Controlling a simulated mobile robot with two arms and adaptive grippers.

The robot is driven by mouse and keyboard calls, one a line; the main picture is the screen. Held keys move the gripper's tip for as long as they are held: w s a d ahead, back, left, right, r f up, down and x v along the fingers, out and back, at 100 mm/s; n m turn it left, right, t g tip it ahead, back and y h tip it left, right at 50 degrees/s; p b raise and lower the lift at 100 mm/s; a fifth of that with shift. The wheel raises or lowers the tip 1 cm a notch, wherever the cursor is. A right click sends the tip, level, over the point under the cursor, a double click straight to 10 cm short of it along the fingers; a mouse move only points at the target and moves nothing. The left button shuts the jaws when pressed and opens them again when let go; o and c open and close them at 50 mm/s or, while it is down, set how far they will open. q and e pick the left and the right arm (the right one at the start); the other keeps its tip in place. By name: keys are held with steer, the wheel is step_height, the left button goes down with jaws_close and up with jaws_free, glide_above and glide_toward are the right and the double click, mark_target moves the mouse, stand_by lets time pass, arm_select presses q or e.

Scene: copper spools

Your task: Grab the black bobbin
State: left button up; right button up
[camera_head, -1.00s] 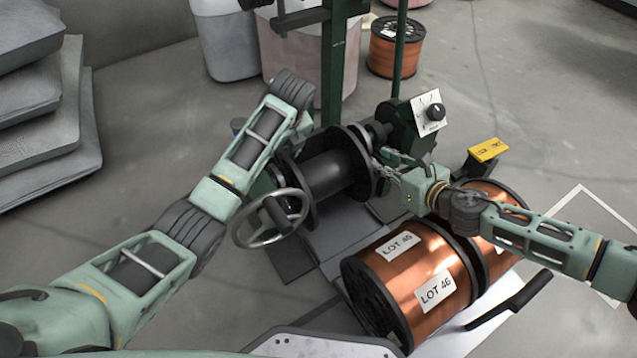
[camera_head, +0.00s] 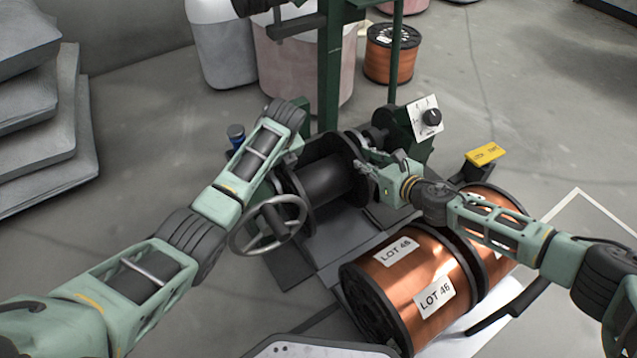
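The black bobbin (camera_head: 327,181) is an empty dark spool with two round flanges, mounted level on the green winding machine. My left arm reaches to the bobbin's left flange; its gripper is mostly hidden behind my own wrist and the machine. My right gripper (camera_head: 372,172) is at the bobbin's right flange, its dark fingers close to the rim. I cannot tell whether the fingers touch the flange or how far they are apart.
A handwheel (camera_head: 269,224) stands at the machine's left front. Copper spools labelled LOT 46 (camera_head: 418,283) lie in front to the right. Grey sacks (camera_head: 40,120) are stacked left.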

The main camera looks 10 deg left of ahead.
arm_select(q)
steer(key=shift+w+a+f, duration=0.15)
steer(key=shift+w+f, duration=0.05)
steer(key=shift+f, duration=0.35)
arm_select(e)
steer(key=shift+w+a+f, duration=0.25)
steer(key=shift+w+a, duration=0.1)
steer(key=shift+w, duration=0.1)
arm_select(q)
steer(key=c, duration=0.3)
arm_select(e)
steer(key=c, duration=0.3)
arm_select(q)
jaws_close()
arm_select(e)
jaws_close()
steer(key=shift+r, duration=0.1)
